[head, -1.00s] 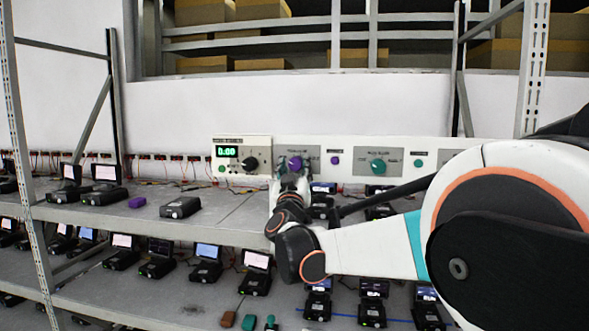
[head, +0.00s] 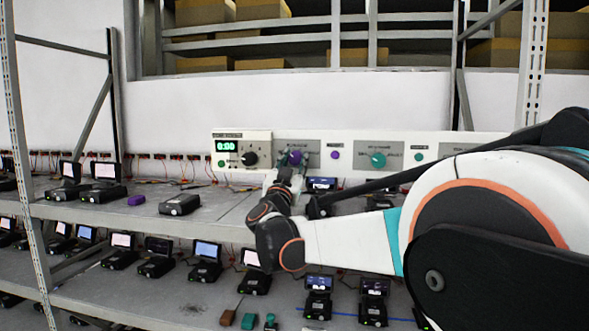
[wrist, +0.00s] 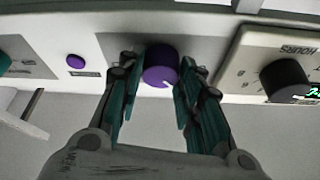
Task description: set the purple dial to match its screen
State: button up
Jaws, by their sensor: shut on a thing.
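The purple dial (head: 296,157) is mounted on the wall panel above the upper shelf. In the wrist view the purple dial (wrist: 159,66) sits between the two fingers of my gripper (wrist: 160,74), and a small white mark shows low on its face. My gripper is shut on the dial; in the head view its end (head: 292,166) partly covers the dial. A screen with green digits (head: 227,146), seeming to read 0:00, is left of it beside a black dial (head: 250,159). Which screen belongs to the purple dial, I cannot tell.
A small purple button (head: 335,155) and a teal dial (head: 378,160) are on the panel to the right. Several small devices with screens stand on both shelves. A purple block (head: 136,200) lies on the upper shelf (head: 225,207) at left.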

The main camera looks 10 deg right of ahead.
jog(key=m+g+h, duration=0.1)
jog(key=m, duration=0.2)
jog(key=m+g+h+b, duration=0.1)
jog(key=m, duration=0.2)
jog(key=m+g+h, duration=0.1)
jog(key=m, duration=0.2)
jog(key=shift+w+a, duration=0.1)
jog(key=shift+a, duration=0.15)
jog(key=m+g, duration=0.2)
jog(key=m, duration=0.2)
jog(key=m+g, duration=0.1)
jog(key=m, duration=0.3)
jog(key=shift+r+g+h, duration=0.2)
jog(key=shift+g+h, duration=0.2)
jog(key=o, duration=1.1)
jog(key=shift+c, duration=0.2)
jog(key=v, duration=1.2)
jog(key=shift+w, duration=0.1)
